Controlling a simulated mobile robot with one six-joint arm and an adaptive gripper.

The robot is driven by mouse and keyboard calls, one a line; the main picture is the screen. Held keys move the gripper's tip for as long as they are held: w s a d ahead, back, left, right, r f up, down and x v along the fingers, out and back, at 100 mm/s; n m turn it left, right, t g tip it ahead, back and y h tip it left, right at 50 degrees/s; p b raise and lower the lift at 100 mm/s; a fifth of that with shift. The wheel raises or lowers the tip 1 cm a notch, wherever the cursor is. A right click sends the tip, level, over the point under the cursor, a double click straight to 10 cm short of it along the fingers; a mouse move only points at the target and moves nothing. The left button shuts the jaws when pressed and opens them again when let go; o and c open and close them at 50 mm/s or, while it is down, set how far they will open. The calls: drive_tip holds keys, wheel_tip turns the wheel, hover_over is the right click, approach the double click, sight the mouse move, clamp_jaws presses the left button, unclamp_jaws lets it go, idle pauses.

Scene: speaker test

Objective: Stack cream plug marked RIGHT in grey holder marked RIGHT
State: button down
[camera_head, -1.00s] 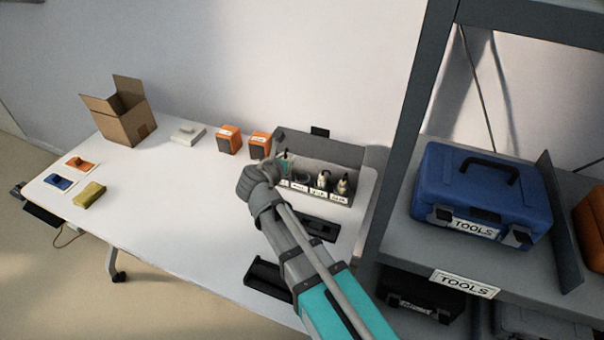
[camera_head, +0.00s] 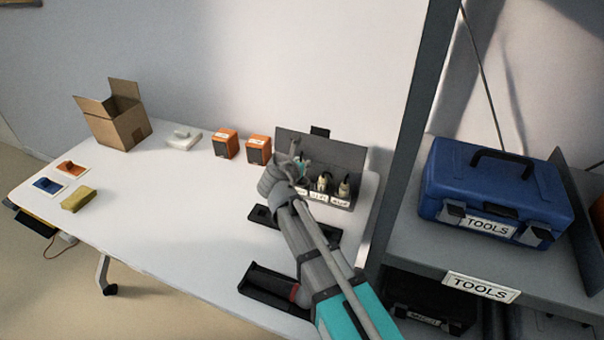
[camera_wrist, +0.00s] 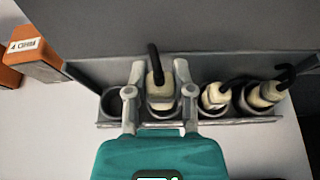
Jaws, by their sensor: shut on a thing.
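My gripper (camera_wrist: 159,68) is shut on a cream plug (camera_wrist: 161,92) with a black cable, in the wrist view. The plug is upright at the second grey holder (camera_wrist: 163,116) from the left; I cannot tell how deep it sits. The leftmost grey holder (camera_wrist: 109,104) looks empty. Cream plugs stand tilted in the third (camera_wrist: 213,97) and fourth (camera_wrist: 264,95) holders. In the head view my gripper (camera_head: 298,162) is over the holder row, and two cream plugs (camera_head: 323,182) (camera_head: 344,188) show to its right. Nearby labels are too small or hidden to read surely, and no RIGHT mark is legible.
A grey panel (camera_head: 335,150) stands behind the holders. Two orange speakers (camera_head: 225,144) (camera_head: 258,150) are to the left. Dark trays (camera_head: 262,283) lie in front, near my arm. A shelf post (camera_head: 410,120) and blue toolbox (camera_head: 490,188) are at right. The table's middle (camera_head: 170,190) is clear.

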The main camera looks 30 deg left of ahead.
drive_tip(key=shift+f, duration=0.1)
drive_tip(key=shift+w+f+b, duration=0.35)
drive_tip(key=shift+f+b, duration=0.1)
drive_tip(key=shift+b, duration=0.15)
wheel_tip(320, 180, down, 3)
drive_tip(key=b, duration=0.3)
drive_tip(key=shift+f, duration=0.3)
drive_tip(key=shift+c, duration=2.4)
unclamp_jaws()
drive_tip(key=shift+r, duration=0.15)
drive_tip(key=shift+r, duration=0.35)
drive_tip(key=p+v, duration=0.4)
drive_tip(key=v, duration=0.8)
drive_tip(key=shift+f+p, duration=0.15)
drive_tip(key=shift+p, duration=0.25)
